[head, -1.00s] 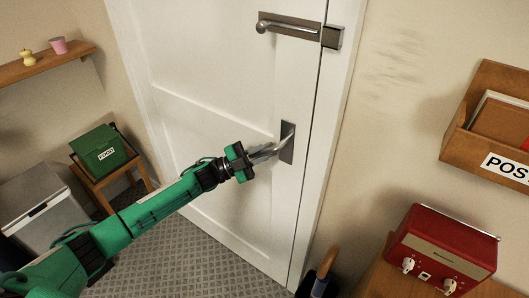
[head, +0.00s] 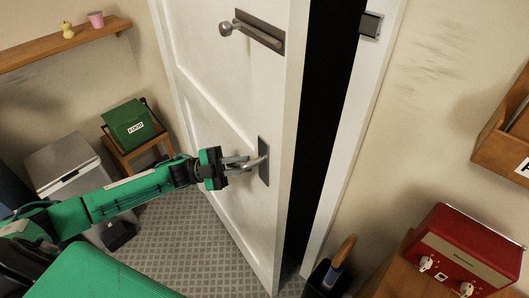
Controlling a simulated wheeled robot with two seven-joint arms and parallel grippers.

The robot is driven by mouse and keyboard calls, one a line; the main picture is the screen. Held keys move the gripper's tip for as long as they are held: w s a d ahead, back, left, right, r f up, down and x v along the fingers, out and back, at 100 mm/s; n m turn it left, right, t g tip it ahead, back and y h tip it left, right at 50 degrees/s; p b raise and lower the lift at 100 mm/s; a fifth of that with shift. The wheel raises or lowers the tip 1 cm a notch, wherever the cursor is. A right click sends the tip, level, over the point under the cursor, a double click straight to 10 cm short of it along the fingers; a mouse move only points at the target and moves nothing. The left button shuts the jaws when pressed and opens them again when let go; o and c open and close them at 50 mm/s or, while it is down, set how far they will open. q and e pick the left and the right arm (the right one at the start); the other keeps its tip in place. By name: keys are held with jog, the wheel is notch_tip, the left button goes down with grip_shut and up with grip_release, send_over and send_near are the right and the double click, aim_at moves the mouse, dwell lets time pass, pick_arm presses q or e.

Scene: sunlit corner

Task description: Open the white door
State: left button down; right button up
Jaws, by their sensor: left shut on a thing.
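The white door (head: 222,95) stands ajar, with a dark gap (head: 325,110) between its right edge and the white frame (head: 365,120). A metal handle on a dark plate (head: 264,165) sits on the door near that edge. My left gripper (head: 245,165) is shut on the handle, and its fingers partly hide the grip. A metal bar latch (head: 258,32) is mounted higher on the door, clear of its catch (head: 371,24) on the frame. My right gripper is not in view.
A red radio (head: 470,243) stands on a wooden surface at the lower right. An umbrella stand (head: 325,280) is on the floor by the frame. A green box (head: 130,122) on a stool and a grey bin (head: 62,165) stand at the left. Patterned floor (head: 190,235) is clear before the door.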

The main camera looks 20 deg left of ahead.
pick_arm(q)
jog(key=s+a+m+g, duration=0.2)
jog(key=s+a+g, duration=0.2)
jog(key=s+a, duration=0.6)
jog(key=shift+s+h+b, duration=0.25)
jog(key=shift+h+b, duration=0.05)
jog(key=shift+b, duration=0.1)
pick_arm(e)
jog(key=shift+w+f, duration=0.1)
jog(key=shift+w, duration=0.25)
pick_arm(q)
jog(key=shift+d, duration=0.1)
jog(key=c, duration=1.4)
grip_release()
jog(key=shift+b+v, duration=2.1)
jog(key=shift+v, duration=4.85)
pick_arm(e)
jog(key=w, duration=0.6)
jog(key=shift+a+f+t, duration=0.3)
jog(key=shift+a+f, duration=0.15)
pick_arm(q)
jog(key=shift+w, duration=0.15)
